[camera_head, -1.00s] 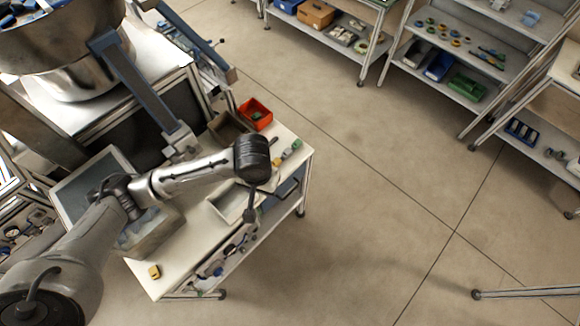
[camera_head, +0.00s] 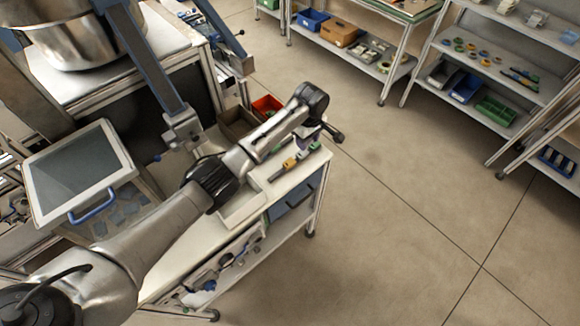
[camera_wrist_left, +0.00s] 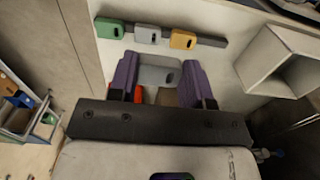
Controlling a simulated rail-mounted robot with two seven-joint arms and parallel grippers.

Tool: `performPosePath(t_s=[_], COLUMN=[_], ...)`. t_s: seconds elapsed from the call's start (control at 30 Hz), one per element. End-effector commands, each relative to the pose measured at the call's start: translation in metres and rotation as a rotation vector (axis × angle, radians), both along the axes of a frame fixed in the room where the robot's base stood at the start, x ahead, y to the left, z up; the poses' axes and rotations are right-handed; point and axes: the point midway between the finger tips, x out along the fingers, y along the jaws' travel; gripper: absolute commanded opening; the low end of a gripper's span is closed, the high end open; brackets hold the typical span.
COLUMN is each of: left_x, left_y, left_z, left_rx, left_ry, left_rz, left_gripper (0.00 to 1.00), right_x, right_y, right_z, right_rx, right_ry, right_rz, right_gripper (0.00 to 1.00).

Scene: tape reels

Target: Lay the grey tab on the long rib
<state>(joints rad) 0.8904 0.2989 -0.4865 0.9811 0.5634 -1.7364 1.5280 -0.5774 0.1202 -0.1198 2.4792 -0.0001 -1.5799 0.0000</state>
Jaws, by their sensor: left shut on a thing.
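My left gripper (camera_wrist_left: 163,84), with purple fingers, is shut on a grey tab (camera_wrist_left: 158,75) with a dark slot. In the left wrist view the long rib (camera_wrist_left: 213,41), a dark narrow strip on the white tabletop, lies just beyond the held tab. A green tab (camera_wrist_left: 110,28), another grey tab (camera_wrist_left: 147,34) and a yellow tab (camera_wrist_left: 183,40) sit along it. In the head view my left gripper (camera_head: 311,138) hangs near the table's far right end, beside the yellow tab (camera_head: 289,163). The held tab cannot be made out there.
A white open tray (camera_wrist_left: 280,65) stands to the right of the rib in the wrist view. In the head view a red bin (camera_head: 266,104) and a brown box (camera_head: 235,124) stand behind my arm. Shelves with bins stand across the floor.

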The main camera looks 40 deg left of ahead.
Motion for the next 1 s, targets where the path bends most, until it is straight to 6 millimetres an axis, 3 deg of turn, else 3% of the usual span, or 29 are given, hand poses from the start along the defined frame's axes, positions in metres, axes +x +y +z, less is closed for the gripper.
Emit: performPosePath(t_s=[0.5, 0.83, 1.0], left_x=[-0.082, -0.098, -0.098], left_y=[0.046, 0.054, 0.054], left_z=[-0.057, -0.072, -0.093], left_rx=[0.002, 0.0, 0.001], left_ry=[0.003, 0.002, 0.003], left_rz=[0.009, 0.009, 0.009], left_gripper=[0.23, 0.23, 0.23], right_x=[-0.002, -0.002, -0.002], right_y=[0.0, 0.0, 0.0], right_z=[0.021, 0.022, 0.021], right_rx=[0.0, 0.0, 0.0], right_ry=[0.003, 0.003, 0.003], right_rz=[0.0, 0.0, 0.0], right_gripper=[0.0, 0.0, 0.0])
